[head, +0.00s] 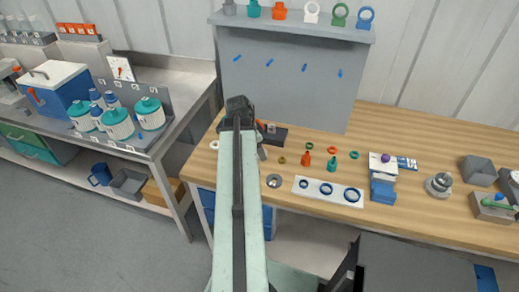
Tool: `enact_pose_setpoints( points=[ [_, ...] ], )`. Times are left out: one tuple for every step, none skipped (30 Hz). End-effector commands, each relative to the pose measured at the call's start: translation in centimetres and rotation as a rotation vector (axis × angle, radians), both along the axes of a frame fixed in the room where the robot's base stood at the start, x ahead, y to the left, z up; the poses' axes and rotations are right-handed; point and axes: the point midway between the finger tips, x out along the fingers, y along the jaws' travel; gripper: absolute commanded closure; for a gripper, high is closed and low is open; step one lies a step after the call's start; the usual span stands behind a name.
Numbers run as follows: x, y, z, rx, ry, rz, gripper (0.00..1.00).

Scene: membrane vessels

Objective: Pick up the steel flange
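A flat round grey metal disc with a dark centre (273,181) lies on the wooden bench, near its front edge; it looks like the steel flange. A stepped round steel part (439,184) stands further right on the bench, and I cannot tell for sure which of the two is the flange. My arm reaches forward over the bench, left of the disc. My gripper (262,152) is mostly hidden behind the arm's dark end, up and left of the disc and apart from it. Its fingers are too hidden to show whether they are open.
A white strip with blue rings (328,191) lies right of the disc. Small orange, green and brass fittings lie behind it. A grey panel with a shelf (290,80) rises behind. A steel bench with teal-lidded vessels (116,122) stands left.

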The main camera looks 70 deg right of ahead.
Motion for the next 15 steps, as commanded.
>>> enact_pose_setpoints(
  points=[
    [0.0, 0.0, 1.2, 0.000, 0.000, 0.000, 0.99],
    [0.0, 0.0, 1.7, 0.000, 0.000, 0.000, 0.99],
    [0.0, 0.0, 2.5, 0.000, 0.000, 0.000, 0.99],
    [0.0, 0.0, 3.1, 0.000, 0.000, 0.000, 0.99],
    [0.0, 0.0, 3.8, 0.000, 0.000, 0.000, 0.99],
    [0.0, 0.0, 4.7, 0.000, 0.000, 0.000, 0.99],
    [0.0, 0.0, 5.4, 0.000, 0.000, 0.000, 0.99],
    [0.0, 0.0, 6.0, 0.000, 0.000, 0.000, 0.99],
    [0.0, 0.0, 6.9, 0.000, 0.000, 0.000, 0.99],
    [0.0, 0.0, 7.5, 0.000, 0.000, 0.000, 0.99],
    [0.0, 0.0, 8.1, 0.000, 0.000, 0.000, 0.99],
    [0.0, 0.0, 8.7, 0.000, 0.000, 0.000, 0.99],
    [0.0, 0.0, 9.1, 0.000, 0.000, 0.000, 0.99],
    [0.0, 0.0, 9.3, 0.000, 0.000, 0.000, 0.99],
    [0.0, 0.0, 9.5, 0.000, 0.000, 0.000, 0.99]
  ],
)
